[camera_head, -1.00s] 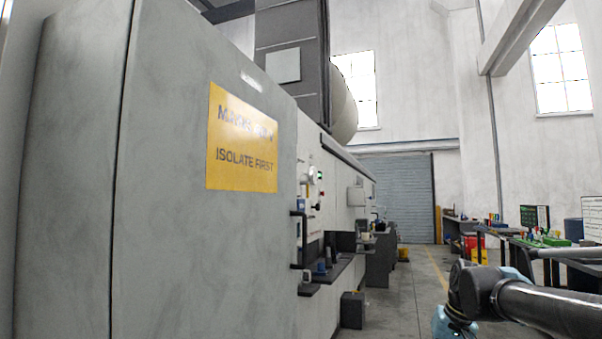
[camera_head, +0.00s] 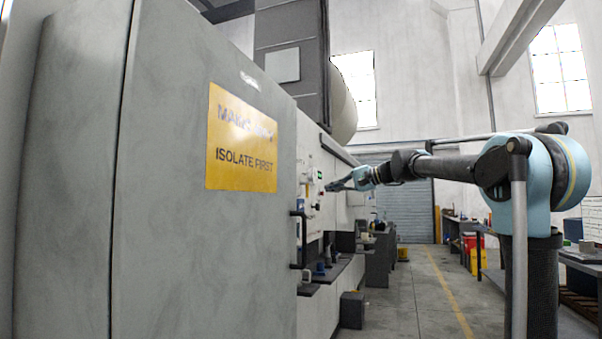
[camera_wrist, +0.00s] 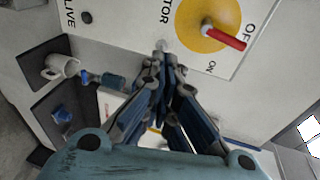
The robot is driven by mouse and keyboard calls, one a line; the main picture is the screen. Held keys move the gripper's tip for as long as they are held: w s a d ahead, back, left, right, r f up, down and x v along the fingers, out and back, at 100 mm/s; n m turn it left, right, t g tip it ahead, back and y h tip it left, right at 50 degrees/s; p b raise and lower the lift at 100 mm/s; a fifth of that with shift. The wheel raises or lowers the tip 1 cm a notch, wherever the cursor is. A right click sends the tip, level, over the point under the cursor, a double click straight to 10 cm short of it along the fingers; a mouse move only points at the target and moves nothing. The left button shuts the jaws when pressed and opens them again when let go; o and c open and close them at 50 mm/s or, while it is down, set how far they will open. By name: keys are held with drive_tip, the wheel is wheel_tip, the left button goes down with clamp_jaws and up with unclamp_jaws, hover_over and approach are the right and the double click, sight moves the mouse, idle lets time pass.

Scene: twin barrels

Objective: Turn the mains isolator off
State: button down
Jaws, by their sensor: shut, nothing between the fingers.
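The mains isolator shows in the wrist view as a yellow disc (camera_wrist: 190,38) with a red handle (camera_wrist: 228,36) on a pale panel. The handle points to the lower right, between the OFF and ON labels and closer to OFF. My gripper (camera_wrist: 166,66) is shut and empty, its fingertips below and left of the disc, apart from the red handle. In the head view my gripper (camera_head: 335,186) reaches left to the machine's panel face (camera_head: 311,185); the isolator handle is too small to make out there.
A large grey cabinet (camera_head: 205,260) with a yellow warning sign (camera_head: 241,138) fills the left. In the wrist view a white mug (camera_wrist: 60,66) stands on a dark shelf (camera_wrist: 40,50) at left. The aisle floor (camera_head: 425,290) is open.

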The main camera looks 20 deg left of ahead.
drive_tip(key=w+a+r+m+y, duration=0.1)
drive_tip(key=w+a+r+y, duration=0.1)
drive_tip(key=w+a+r, duration=0.5)
drive_tip(key=s+x, duration=0.1)
drive_tip(key=x, duration=0.7)
drive_tip(key=shift+t, duration=0.3)
drive_tip(key=shift+s+d+r, duration=0.1)
drive_tip(key=shift+s+r, duration=0.2)
drive_tip(key=shift+s, duration=0.35)
drive_tip(key=shift+s+d+r, duration=0.15)
drive_tip(key=shift+s+r, duration=0.1)
drive_tip(key=shift+s, duration=0.4)
drive_tip(key=shift+s+d+r, duration=0.1)
drive_tip(key=shift+s+r, duration=0.2)
drive_tip(key=shift+s, duration=0.35)
drive_tip(key=shift+s+r, duration=0.25)
drive_tip(key=shift+s, duration=0.5)
